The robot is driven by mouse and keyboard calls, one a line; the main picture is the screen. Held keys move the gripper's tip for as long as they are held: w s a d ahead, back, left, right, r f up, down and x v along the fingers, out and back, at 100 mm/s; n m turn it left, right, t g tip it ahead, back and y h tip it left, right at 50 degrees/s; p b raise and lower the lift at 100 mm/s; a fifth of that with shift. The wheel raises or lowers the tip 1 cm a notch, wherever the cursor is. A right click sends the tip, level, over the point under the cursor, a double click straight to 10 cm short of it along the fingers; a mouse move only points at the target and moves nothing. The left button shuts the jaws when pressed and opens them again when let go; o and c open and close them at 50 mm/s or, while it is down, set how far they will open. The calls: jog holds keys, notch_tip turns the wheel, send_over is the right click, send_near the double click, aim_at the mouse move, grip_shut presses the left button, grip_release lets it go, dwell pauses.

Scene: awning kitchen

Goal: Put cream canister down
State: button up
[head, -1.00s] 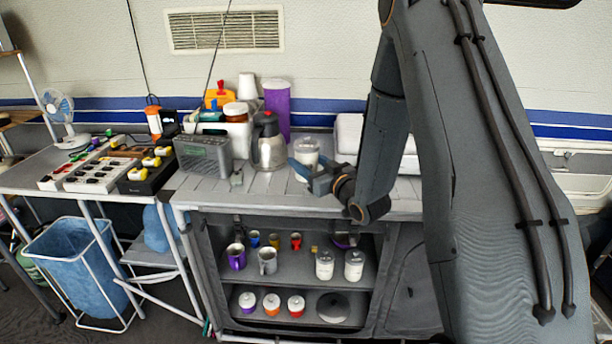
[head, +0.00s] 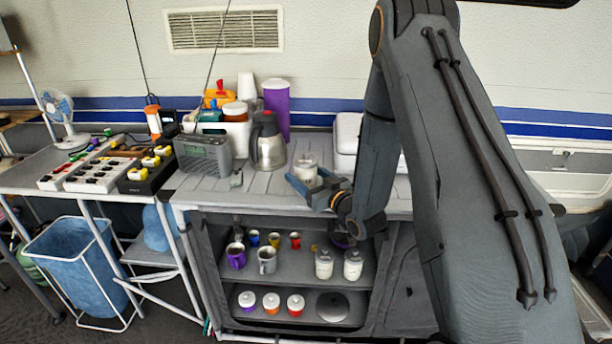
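The cream canister (head: 305,167) is a whitish, clear-sided jar with a pale lid. It is upright at the front part of the grey slatted counter top (head: 264,190), right of the steel flask. My gripper (head: 306,184) reaches in from the right at the canister's lower part, with one blue-grey finger across its front and the other by its right side. It appears shut on the canister. The canister's base is partly hidden by the finger, so I cannot tell whether it touches the counter.
A steel flask (head: 267,143), a grey radio (head: 203,154) and a purple tumbler (head: 277,106) stand to the left and behind. A white box (head: 347,135) stands behind right. Shelves below hold mugs and two similar canisters (head: 324,264). Slats left of the canister are clear.

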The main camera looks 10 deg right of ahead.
jog(key=shift+r, duration=0.1)
jog(key=shift+s+d, duration=0.1)
jog(key=shift+s, duration=0.1)
jog(key=b+v, duration=0.1)
jog(key=v, duration=1)
jog(key=shift+s, duration=0.3)
